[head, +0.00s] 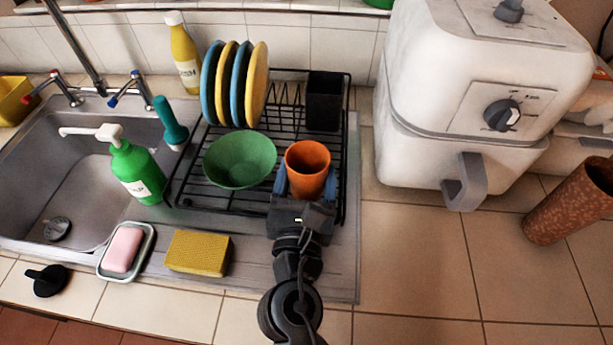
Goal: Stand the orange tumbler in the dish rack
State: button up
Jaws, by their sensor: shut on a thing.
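The orange tumbler (307,163) is upright, mouth up, over the front right part of the black dish rack (345,130). My gripper (304,188) reaches in from the front and is shut on the tumbler, one blue-grey finger on each side of it. The tumbler's base is hidden by my gripper, so I cannot tell whether it touches the rack floor. The rack stands on the metal drainboard right of the sink.
A green bowl (240,160) lies in the rack just left of the tumbler. Several blue and yellow plates (257,85) stand at the back left, and a black holder (323,101) at the back right. A yellow sponge (198,253) lies in front. A white air fryer (470,100) stands right.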

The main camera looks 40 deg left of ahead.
jog(key=shift+f, duration=0.1)
jog(key=o, duration=0.8)
jog(key=shift+o, duration=0.2)
jog(key=shift+r, duration=0.25)
jog(key=b+v, duration=0.2)
jog(key=v, duration=1)
jog(key=shift+s+f, duration=0.1)
jog(key=shift+f, duration=0.05)
